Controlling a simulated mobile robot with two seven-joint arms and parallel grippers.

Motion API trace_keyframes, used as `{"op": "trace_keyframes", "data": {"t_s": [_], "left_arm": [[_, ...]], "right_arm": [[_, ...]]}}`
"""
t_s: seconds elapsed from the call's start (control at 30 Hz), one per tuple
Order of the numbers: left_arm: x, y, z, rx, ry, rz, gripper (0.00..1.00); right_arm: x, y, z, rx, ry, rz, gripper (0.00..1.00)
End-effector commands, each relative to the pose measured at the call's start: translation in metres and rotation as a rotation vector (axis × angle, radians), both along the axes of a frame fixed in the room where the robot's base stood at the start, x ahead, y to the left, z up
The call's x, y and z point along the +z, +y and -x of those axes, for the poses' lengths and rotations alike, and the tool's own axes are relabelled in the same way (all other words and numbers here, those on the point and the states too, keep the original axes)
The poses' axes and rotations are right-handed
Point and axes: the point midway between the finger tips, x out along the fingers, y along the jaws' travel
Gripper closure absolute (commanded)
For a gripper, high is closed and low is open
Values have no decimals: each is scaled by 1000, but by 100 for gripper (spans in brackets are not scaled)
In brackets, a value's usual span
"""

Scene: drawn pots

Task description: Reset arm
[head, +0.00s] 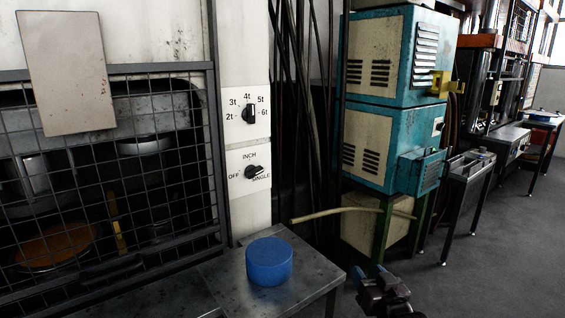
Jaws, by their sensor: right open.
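My right gripper (383,283) shows at the bottom of the head view, right of the metal table's corner. It is dark, open and empty, with nothing between its fingers. It is apart from the blue round block (269,262), which sits on the metal table (232,268). My left gripper is not in view.
A wire mesh guard (120,165) covers a machine at left. A panel with two black knobs (249,113) is beside it. Teal and cream cabinets (395,100) stand behind, with hanging cables (300,90) and a pale rod (340,211). Open grey floor (490,250) lies at right.

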Motion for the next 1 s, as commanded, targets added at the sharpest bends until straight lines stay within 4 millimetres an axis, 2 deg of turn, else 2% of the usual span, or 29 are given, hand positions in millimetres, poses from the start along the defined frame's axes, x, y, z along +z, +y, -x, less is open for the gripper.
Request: {"op": "trace_keyframes", "data": {"t_s": [0.03, 0.2, 0.37, 0.6, 0.7, 0.83, 1.0], "left_arm": [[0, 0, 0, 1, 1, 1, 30], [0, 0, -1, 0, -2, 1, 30], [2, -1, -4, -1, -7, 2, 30], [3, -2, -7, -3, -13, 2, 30], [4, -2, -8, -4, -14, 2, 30], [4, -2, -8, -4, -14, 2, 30], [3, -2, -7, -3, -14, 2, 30]], "right_arm": [[-19, -8, 18, -17, 19, 39, 53], [-68, -29, 76, -59, 83, 153, 53], [-112, -46, 134, -87, 167, 221, 53], [-175, -64, 230, -111, 342, 256, 53], [-197, -70, 265, -120, 413, 258, 53], [-214, -76, 296, -129, 474, 261, 53], [-221, -79, 310, -134, 503, 260, 53]]}}
